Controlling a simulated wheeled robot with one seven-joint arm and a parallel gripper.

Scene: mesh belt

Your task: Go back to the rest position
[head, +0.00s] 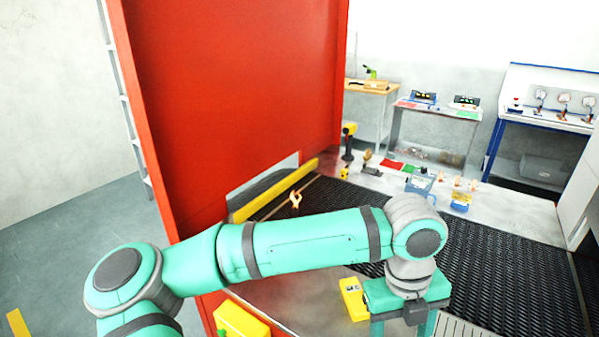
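My gripper (403,326) is at the lower right of the head view, at the end of my teal arm, pointing down. Its two teal fingers stand wide apart, with no object seen between them. The bottom edge of the picture cuts off the fingertips. The arm reaches across the front of the view from the lower left and hides part of the belt. A black mesh belt (500,285) runs behind and to the right of the gripper.
A tall red panel (230,100) stands left of the belt, with a yellow bar (285,187) at its opening. A yellow box (354,298) is close beside my gripper; another yellow box (241,322) is below the arm. Small items line the far ledge. Workbenches (540,110) stand behind.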

